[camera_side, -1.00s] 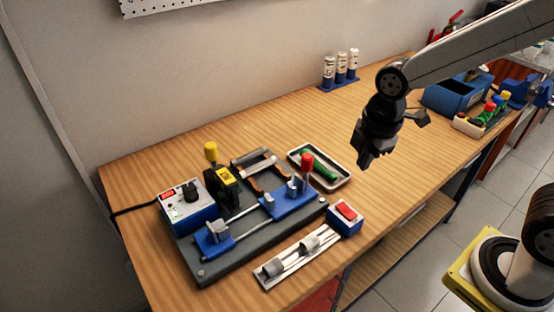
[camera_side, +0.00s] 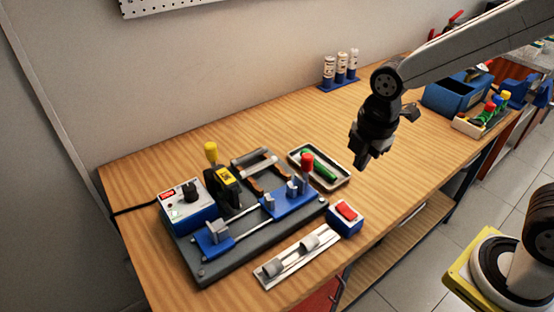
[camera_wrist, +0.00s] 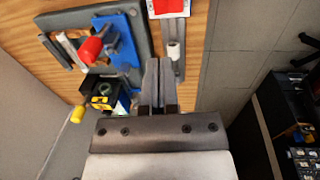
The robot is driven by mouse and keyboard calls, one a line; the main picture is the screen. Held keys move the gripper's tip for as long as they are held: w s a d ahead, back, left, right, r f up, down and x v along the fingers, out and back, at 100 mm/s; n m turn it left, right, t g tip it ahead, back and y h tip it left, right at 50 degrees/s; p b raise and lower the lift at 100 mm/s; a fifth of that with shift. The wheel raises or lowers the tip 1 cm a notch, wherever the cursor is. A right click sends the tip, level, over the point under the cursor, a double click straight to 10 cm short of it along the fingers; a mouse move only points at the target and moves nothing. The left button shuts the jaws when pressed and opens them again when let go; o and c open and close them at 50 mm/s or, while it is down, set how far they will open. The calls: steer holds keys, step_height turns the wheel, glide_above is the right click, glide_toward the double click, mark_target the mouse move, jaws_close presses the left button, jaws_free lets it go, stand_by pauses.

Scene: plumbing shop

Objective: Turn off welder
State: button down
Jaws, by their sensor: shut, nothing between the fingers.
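The welder on the wooden bench has a blue and white control box (camera_side: 187,207) with a red display and a black knob. Its grey base (camera_side: 235,252) carries blue clamps, a red-topped handle (camera_side: 307,162) and a yellow-topped handle (camera_side: 211,152). A small blue box with a red rocker switch (camera_side: 346,212) sits at the base's right; a red and white part, likely this switch, is cut off at the wrist view's top (camera_wrist: 169,7). My gripper (camera_side: 362,160) hangs above the bench, up and right of the switch, apart from everything. Its fingers (camera_wrist: 158,66) are shut and empty.
A white rack with grey fittings (camera_side: 290,262) lies along the front edge. A tray with a green tool (camera_side: 322,170) is behind the switch. The bench between is clear.

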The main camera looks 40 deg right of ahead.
mark_target(343, 208)
steer(key=shift+w+f, duration=0.25)
steer(key=shift+f, duration=1.9)
steer(key=shift+w+f, duration=0.3)
steer(key=shift+f, duration=1.85)
steer(key=shift+w+f, duration=0.25)
steer(key=shift+f, duration=1.9)
steer(key=shift+w+f, duration=0.1)
steer(key=shift+f, duration=0.1)
steer(key=shift+s, duration=0.25)
steer(key=shift+s+r, duration=0.2)
steer(key=shift+s, duration=0.35)
steer(key=shift+r, duration=0.15)
